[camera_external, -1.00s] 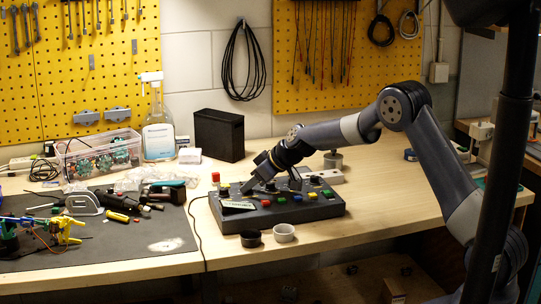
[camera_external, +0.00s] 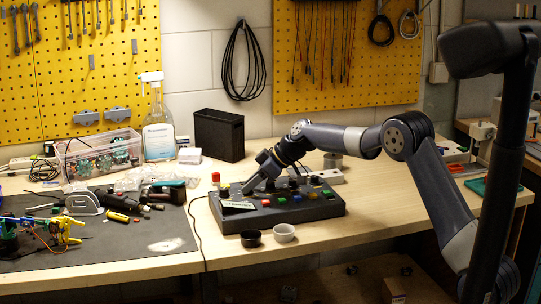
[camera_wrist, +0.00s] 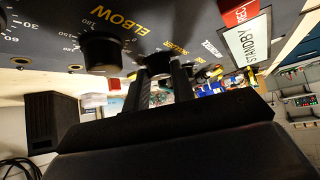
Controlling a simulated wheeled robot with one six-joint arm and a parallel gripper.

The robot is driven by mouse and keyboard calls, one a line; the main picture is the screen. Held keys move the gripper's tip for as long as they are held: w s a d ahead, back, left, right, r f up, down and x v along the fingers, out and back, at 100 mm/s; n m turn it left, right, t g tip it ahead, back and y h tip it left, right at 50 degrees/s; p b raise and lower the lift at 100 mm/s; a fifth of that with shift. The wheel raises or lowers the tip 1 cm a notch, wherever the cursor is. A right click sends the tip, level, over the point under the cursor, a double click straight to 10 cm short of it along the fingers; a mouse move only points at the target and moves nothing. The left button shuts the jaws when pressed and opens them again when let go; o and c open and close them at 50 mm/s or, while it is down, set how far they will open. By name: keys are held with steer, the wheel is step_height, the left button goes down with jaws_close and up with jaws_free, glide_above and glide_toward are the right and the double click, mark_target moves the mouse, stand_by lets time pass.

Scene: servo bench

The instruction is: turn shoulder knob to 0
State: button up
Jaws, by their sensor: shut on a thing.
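The dark control panel (camera_external: 290,219) lies on the bench, with several knobs and coloured buttons on top. My gripper (camera_external: 249,187) reaches down onto its left part. In the wrist view, my gripper (camera_wrist: 160,88) is shut on a black knob (camera_wrist: 157,62), apparently the shoulder knob; a small, partly hidden yellow label beside it seems to read SHOULDER. Its pointer and scale are hidden, so I cannot tell its setting. The black elbow knob (camera_wrist: 101,51) stands just left of my fingers, by a large ELBOW label and printed numbers.
A STANDBY plate (camera_wrist: 248,40) and a red button (camera_wrist: 238,12) are close on the right in the wrist view. A spray bottle (camera_external: 158,137) and black box (camera_external: 219,135) stand behind.

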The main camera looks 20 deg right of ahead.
steer(key=shift+w+n+g+y, duration=0.15)
steer(key=shift+n+g+y, duration=0.15)
steer(key=shift+n+g, duration=0.65)
steer(key=o, duration=1)
steer(key=shift+d, duration=0.1)
steer(key=b+v, duration=0.1)
steer(key=v, duration=0.9)
steer(key=shift+s+d+r, duration=0.2)
steer(key=shift+d+r, duration=0.05)
steer(key=shift+a+f, duration=0.1)
